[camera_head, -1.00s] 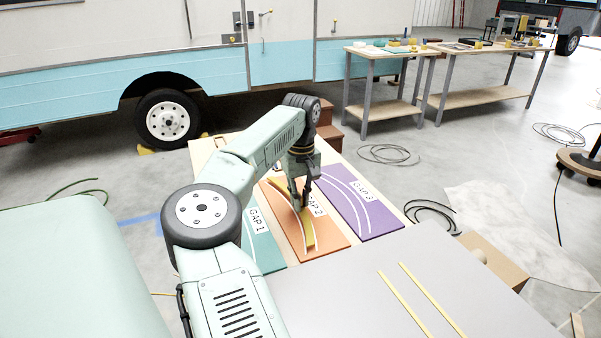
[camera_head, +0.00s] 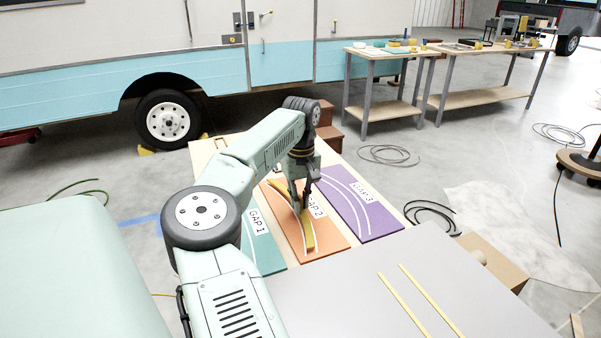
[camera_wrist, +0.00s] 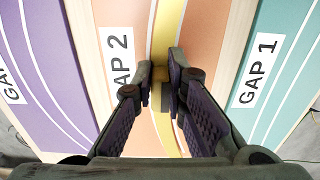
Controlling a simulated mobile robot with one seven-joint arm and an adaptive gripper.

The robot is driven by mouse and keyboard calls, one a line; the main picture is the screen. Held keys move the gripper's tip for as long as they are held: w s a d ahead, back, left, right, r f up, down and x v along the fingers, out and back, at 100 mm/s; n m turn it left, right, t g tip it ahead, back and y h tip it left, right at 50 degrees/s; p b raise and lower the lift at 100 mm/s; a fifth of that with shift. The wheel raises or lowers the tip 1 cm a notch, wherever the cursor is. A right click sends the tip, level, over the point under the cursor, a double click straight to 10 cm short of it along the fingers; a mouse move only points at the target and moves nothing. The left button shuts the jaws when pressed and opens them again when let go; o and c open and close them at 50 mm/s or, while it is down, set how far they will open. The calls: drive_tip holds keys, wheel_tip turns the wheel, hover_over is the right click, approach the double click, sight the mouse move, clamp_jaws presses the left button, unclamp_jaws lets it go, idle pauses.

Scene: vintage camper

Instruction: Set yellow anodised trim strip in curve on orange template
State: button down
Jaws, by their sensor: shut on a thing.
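The yellow trim strip (camera_head: 307,231) lies along the white curved lines of the orange template (camera_head: 329,239), which is labelled GAP 2. The strip looks bent with the curve. In the wrist view the strip (camera_wrist: 167,35) runs between my fingers, over the orange board (camera_wrist: 205,30). My gripper (camera_head: 300,206) points down over the middle of the orange template and is shut on the strip. In the wrist view my gripper (camera_wrist: 161,75) hides part of the strip. I cannot tell whether the strip touches the board along its whole length.
The purple GAP 3 board (camera_head: 363,215) lies to the right and the teal GAP 1 board (camera_head: 262,250) to the left. Two straight yellow strips (camera_head: 407,305) lie on the grey surface (camera_head: 350,300) in front. A cardboard box (camera_head: 495,262) stands at right.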

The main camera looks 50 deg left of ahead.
drive_tip(key=shift+f, duration=0.6)
idle(0.3)
drive_tip(key=c, duration=1.5)
unclamp_jaws()
drive_tip(key=shift+c, duration=0.2)
drive_tip(key=shift+r, duration=0.15)
wheel_tip(320, 180, up, 12)
